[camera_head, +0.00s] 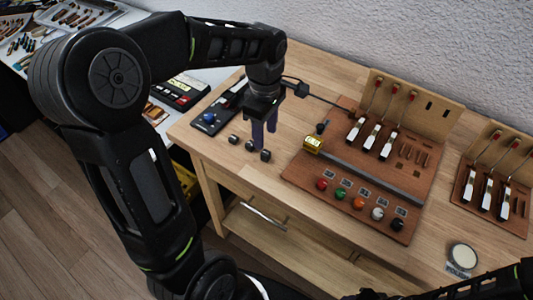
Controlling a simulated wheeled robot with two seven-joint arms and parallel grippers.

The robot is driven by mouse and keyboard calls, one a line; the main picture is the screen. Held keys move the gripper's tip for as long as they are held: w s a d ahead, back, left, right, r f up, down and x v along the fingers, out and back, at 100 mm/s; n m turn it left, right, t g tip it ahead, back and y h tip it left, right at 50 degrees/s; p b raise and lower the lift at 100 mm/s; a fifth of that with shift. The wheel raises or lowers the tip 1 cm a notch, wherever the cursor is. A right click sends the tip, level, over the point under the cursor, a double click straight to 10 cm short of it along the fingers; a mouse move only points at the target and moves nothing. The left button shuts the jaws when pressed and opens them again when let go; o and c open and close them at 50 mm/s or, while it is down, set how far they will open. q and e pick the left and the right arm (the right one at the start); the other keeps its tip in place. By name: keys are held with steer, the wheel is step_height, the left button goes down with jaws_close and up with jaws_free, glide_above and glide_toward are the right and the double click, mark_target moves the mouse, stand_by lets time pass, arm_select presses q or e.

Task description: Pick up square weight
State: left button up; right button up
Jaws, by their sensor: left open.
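Several small dark weights lie on the wooden table near its front left edge: a left one (233,139), a middle one (250,145) and a right one (265,155). The right one looks like a cube; the exact shapes of the others are too small to tell. My left gripper (264,138) points down with its fingers apart, just above and behind the right weight. It seems to hold nothing. My right arm (455,289) shows at the bottom right edge; its gripper is too dark and cut off to read.
Another parts board (497,180) stands right. A blue-and-black device (208,118) lies left of the gripper. A round pale object (463,256) sits front right.

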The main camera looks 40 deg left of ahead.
mark_target(266, 152)
arm_select(q)
steer(key=shift+f, duration=0.75)
steer(key=shift+d+f+p, duration=0.1)
steer(key=shift+f+p, duration=0.55)
steer(key=shift+f, duration=2)
jaws_close()
